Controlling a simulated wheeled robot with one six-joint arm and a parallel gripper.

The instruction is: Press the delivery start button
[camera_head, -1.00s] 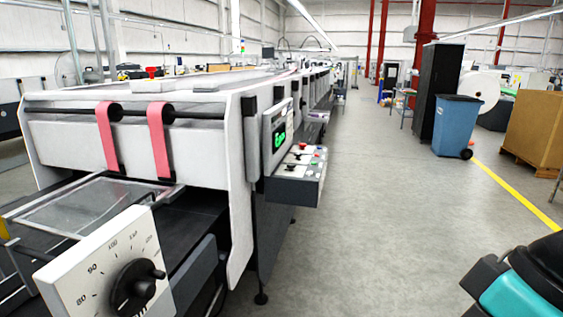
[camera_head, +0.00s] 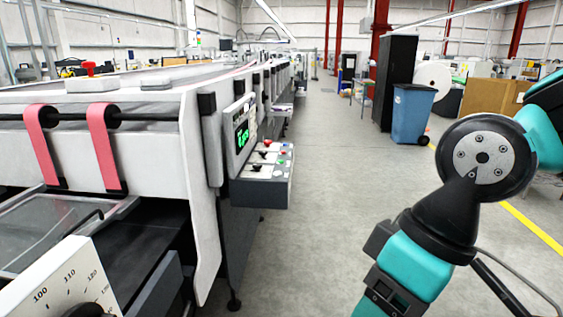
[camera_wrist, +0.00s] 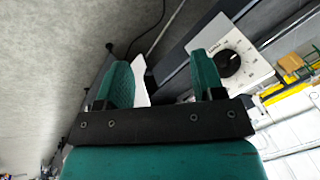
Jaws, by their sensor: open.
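A grey control panel (camera_head: 262,186) with several small buttons and black knobs juts from the right side of the white folder gluer (camera_head: 160,150), below a green-lit display (camera_head: 242,137). Red and green buttons show on it, but labels are too small to read, so I cannot tell which is the delivery start button. My arm is at the right in the head view; its gripper end is not clearly visible there. In the wrist view my gripper (camera_wrist: 162,80) is open and empty, its two teal fingers apart, with the machine's white dial plate (camera_wrist: 228,50) beyond them.
A blue wheeled bin (camera_head: 411,113), a black cabinet (camera_head: 396,75) and a brown box (camera_head: 492,97) stand at the back right. The dial plate (camera_head: 62,283) is at the front left. Grey floor (camera_head: 315,190) lies clear alongside the machine.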

